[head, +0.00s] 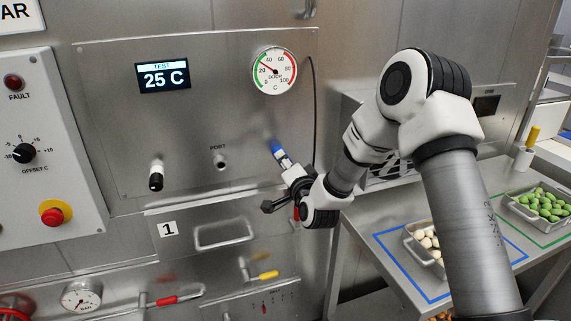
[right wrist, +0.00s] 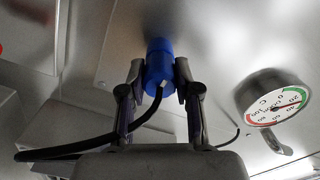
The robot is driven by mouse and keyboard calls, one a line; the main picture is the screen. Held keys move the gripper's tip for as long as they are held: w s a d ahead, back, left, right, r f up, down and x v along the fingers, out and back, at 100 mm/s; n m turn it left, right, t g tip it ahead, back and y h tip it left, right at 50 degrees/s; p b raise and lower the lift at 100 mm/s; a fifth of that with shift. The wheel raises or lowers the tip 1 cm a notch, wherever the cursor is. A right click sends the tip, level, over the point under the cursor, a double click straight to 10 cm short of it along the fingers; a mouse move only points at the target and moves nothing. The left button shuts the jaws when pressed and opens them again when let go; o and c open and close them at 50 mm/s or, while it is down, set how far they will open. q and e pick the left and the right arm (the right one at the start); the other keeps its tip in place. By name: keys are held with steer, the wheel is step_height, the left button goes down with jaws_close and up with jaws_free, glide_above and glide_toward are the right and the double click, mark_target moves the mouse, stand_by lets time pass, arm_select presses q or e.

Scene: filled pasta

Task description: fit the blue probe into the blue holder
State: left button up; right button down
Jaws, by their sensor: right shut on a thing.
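In the right wrist view, my right gripper (right wrist: 160,83) is shut on the blue probe (right wrist: 159,75), with a finger on each side. A black cable leaves the probe's near end. A darker blue band (right wrist: 158,45) shows at its far end, against the panel; I cannot tell whether this is the blue holder or part of the probe. No separate blue holder shows clearly. My left gripper is out of view.
The panel (head: 115,115) carries a test display (head: 163,77), a port (head: 220,162), a black-and-white fitting (head: 156,176) and a dial gauge (head: 274,71). A black cable hangs beside the gauge. A side table (head: 385,215) with food trays stands at right.

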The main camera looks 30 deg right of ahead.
stand_by(0.3)
steer(key=c, duration=0.7)
jaws_free()
steer(key=shift+c, duration=0.2)
steer(key=shift+o, duration=1.2)
steer(key=b+v, duration=0.1)
steer(key=v, duration=0.6)
